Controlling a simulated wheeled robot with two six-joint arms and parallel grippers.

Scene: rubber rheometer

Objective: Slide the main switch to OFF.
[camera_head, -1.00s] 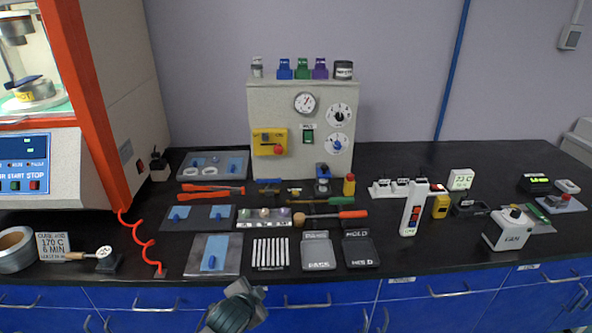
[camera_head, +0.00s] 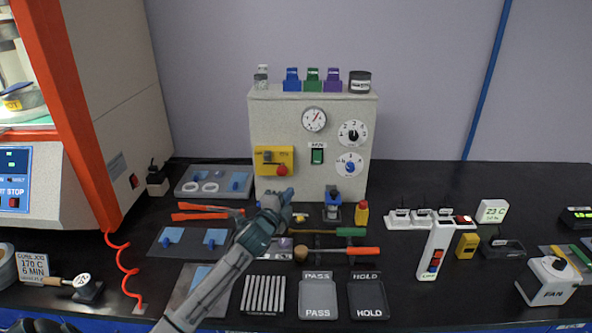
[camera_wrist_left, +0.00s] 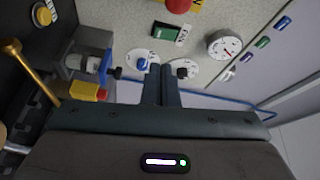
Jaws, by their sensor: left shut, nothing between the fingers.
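The main switch (camera_head: 317,156) is a small green rocker under a white label on the front of the grey control box (camera_head: 340,105). It also shows in the left wrist view (camera_wrist_left: 165,33), near the top centre. Which position it is in is too small to tell. My left gripper (camera_head: 287,194) is shut and empty, in front of the lower part of the box, below and left of the switch and apart from it in the picture. In the left wrist view its closed fingers (camera_wrist_left: 161,72) point up toward the box front. My right gripper is not in view.
A yellow panel with a red button (camera_head: 282,170) sits left of the switch. Two dials (camera_head: 354,133) are to its right and a gauge (camera_head: 314,119) is above. Tools and trays crowd the bench.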

